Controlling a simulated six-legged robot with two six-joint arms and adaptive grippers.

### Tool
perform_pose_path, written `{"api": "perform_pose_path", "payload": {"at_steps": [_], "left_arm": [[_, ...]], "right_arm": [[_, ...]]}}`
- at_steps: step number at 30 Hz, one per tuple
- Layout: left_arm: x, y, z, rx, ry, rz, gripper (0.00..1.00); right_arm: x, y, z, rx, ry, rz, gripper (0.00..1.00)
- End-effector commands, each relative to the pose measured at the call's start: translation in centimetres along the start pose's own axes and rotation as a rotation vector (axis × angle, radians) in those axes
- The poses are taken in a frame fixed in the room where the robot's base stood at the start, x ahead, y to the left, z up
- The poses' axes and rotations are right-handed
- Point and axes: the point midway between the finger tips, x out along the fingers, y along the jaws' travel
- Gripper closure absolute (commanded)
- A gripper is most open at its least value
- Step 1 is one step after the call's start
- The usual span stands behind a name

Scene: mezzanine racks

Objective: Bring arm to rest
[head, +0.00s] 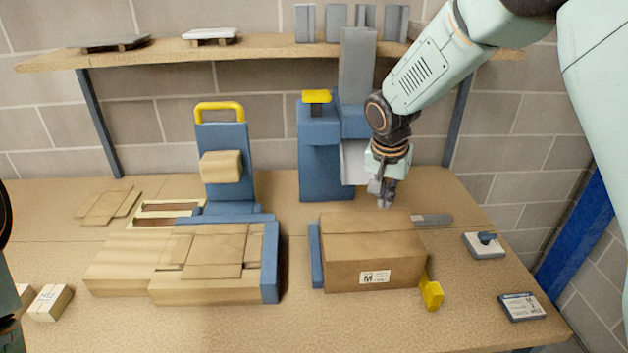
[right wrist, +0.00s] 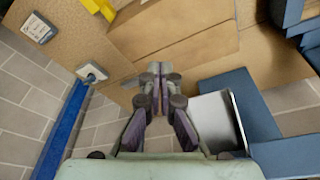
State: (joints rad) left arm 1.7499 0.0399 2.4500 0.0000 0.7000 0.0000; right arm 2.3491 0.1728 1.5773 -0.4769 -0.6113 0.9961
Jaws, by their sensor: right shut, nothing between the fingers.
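My right gripper (head: 385,198) hangs down above the back right of the workbench, just behind the closed cardboard box (head: 365,255). Its fingers are together with nothing between them. In the right wrist view my right gripper (right wrist: 155,80) points at the box (right wrist: 175,35), and its fingertips overlap the box's near edge in the picture. I cannot tell whether they touch it. The blue machine (head: 320,150) with a grey column stands close to the left of the gripper. My left gripper is not in view; only a dark part of my body shows at the left edge.
Flat cardboard (head: 130,262) lies at left. A shelf (head: 260,50) runs behind.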

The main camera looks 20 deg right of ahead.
Motion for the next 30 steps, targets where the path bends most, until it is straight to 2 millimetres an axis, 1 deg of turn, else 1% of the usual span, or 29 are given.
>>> {"api": "perform_pose_path", "payload": {"at_steps": [2,4,5,7,8,9,10,13,14,15,17,18,20,21,24,27,30], "left_arm": [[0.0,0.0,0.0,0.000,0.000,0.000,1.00],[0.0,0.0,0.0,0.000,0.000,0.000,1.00],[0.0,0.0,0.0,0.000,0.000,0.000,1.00],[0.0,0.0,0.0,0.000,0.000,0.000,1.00],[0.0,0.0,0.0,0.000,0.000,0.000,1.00],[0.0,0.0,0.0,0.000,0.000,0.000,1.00],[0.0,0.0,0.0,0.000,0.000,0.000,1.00],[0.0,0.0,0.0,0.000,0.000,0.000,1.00],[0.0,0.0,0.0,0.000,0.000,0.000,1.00],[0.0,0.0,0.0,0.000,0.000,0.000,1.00],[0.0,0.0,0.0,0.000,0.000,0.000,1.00],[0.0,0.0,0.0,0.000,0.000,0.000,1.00],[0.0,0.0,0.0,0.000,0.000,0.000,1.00],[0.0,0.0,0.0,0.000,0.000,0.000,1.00],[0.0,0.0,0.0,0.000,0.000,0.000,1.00],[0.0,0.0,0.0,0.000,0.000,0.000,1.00],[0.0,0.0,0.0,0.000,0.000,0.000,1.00]], "right_arm": [[0.2,0.0,0.2,-0.005,-0.004,0.000,1.00],[1.3,0.1,1.3,-0.026,-0.019,-0.005,1.00],[2.0,0.1,2.1,-0.043,-0.030,-0.009,1.00],[4.3,0.3,4.8,-0.095,-0.064,-0.024,1.00],[5.5,0.5,6.2,-0.122,-0.081,-0.033,1.00],[7.0,0.8,8.3,-0.161,-0.104,-0.046,1.00],[8.2,1.1,9.9,-0.189,-0.121,-0.058,1.00],[11.4,2.6,15.5,-0.279,-0.170,-0.093,1.00],[12.3,3.2,17.2,-0.305,-0.184,-0.101,1.00],[13.3,4.2,19.5,-0.337,-0.199,-0.112,1.00],[14.5,5.8,22.9,-0.386,-0.220,-0.126,1.00],[15.2,7.0,25.1,-0.416,-0.231,-0.133,1.00],[15.8,8.9,28.1,-0.462,-0.242,-0.139,1.00],[16.1,10.2,29.9,-0.491,-0.247,-0.140,1.00],[16.1,13.3,33.7,-0.561,-0.253,-0.134,1.00],[15.6,16.3,36.7,-0.627,-0.255,-0.120,1.00],[14.6,19.2,39.0,-0.696,-0.255,-0.098,1.00]]}}
